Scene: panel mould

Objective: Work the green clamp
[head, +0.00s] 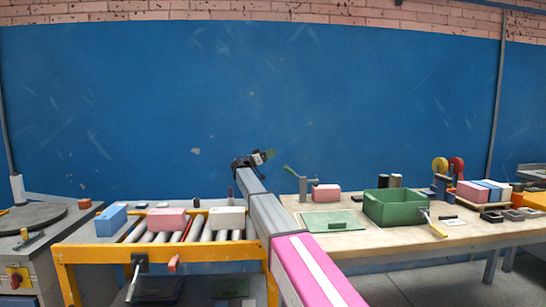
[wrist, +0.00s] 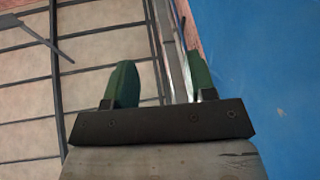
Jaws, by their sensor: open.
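The green clamp shows in the head view as a green lever (head: 290,170) on a grey upright body (head: 303,187). It stands at the back left of the wooden bench, and its lever tilts up to the left. My gripper (head: 270,154) is raised in front of the blue wall, above and left of the clamp and apart from it. In the wrist view its two green fingers (wrist: 162,80) stand wide apart with nothing between them. The clamp cannot be made out in the wrist view.
A pink block (head: 326,193) stands right of the clamp on the bench (head: 375,240). A green plate (head: 333,221) lies in front, and a green bin (head: 395,208) stands further right. A yellow roller conveyor (head: 180,255) with several blocks is at left.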

